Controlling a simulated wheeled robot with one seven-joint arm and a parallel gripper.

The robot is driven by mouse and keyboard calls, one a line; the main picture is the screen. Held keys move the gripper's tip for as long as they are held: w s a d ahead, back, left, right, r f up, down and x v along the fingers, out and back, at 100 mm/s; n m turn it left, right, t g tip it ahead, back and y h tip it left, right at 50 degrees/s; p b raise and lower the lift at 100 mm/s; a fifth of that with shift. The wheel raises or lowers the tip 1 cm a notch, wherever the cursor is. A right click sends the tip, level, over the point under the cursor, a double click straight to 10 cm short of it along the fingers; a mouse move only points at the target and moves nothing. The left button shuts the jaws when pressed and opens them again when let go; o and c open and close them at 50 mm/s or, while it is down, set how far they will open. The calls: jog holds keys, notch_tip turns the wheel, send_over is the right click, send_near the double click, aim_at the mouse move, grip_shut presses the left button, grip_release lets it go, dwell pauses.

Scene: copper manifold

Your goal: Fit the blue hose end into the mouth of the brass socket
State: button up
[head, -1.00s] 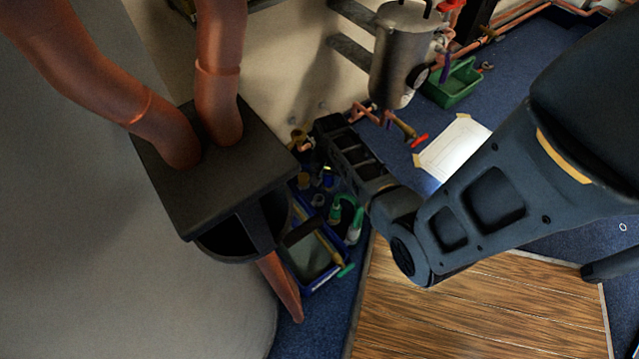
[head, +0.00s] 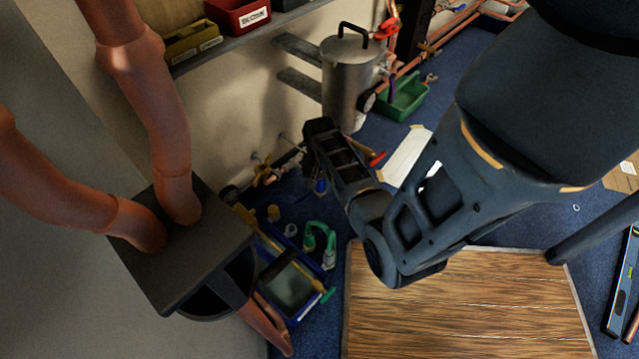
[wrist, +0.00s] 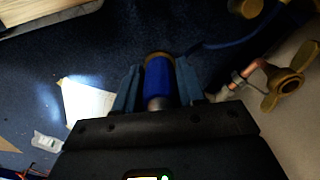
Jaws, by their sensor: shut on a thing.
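In the wrist view, my gripper (wrist: 160,82) is shut on the blue hose end (wrist: 159,78), a short blue cylinder between the two fingers. A brass-coloured ring (wrist: 158,56) shows at its far end; I cannot tell whether this is the brass socket or part of the hose end. A grey metal piece shows at its near end. In the head view, my dark wrist stands near the wall pipes, and the fingers and held part are hidden. I cannot clearly identify the brass socket or see into its mouth.
A brass valve on copper pipe (wrist: 283,86) stands close to the right of my gripper. In the head view are a metal tank (head: 347,82), a green bin (head: 404,97), a blue tray (head: 297,308), a wooden board (head: 460,305) and a white sheet (head: 405,157).

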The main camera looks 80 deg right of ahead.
jog(key=shift+r+p, duration=2.3)
jog(key=shift+p, duration=0.15)
